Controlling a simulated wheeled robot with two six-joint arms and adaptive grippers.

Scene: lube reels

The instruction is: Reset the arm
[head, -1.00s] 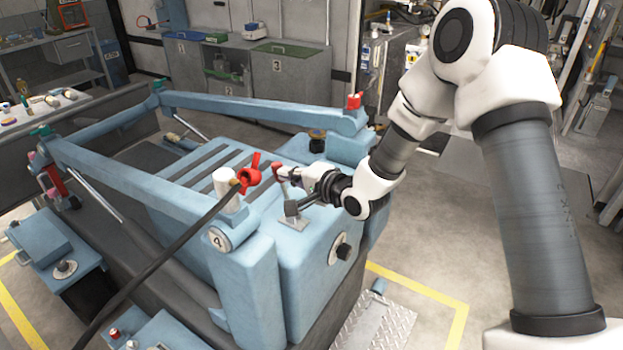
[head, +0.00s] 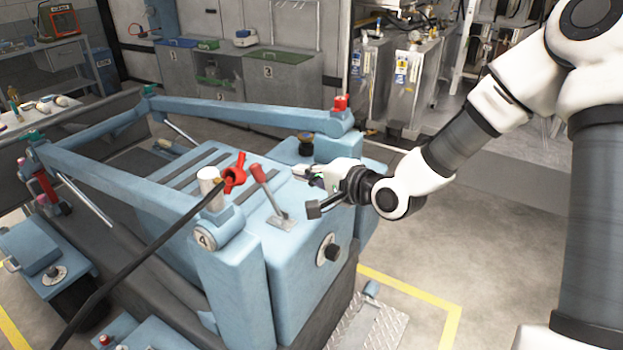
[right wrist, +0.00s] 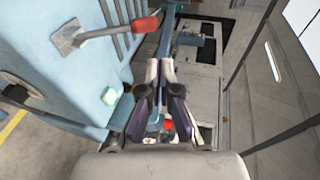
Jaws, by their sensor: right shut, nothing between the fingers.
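My right arm comes in from the right in the head view. Its gripper (head: 302,174) is shut and empty, just right of a red-handled lever (head: 267,190) on top of the blue machine (head: 296,262). A gap shows between the gripper and the lever. In the right wrist view the shut fingers (right wrist: 160,66) point away from the camera, and the lever (right wrist: 112,30) lies to their upper left, apart from them. My left gripper is not in view.
A red fitting (head: 235,173) on a black hose stands left of the lever. Blue beams (head: 240,112) run across the machine's far and left sides. A dark knob (head: 332,252) is on its front. Open floor (head: 480,255) lies to the right. Bins and cabinets line the back.

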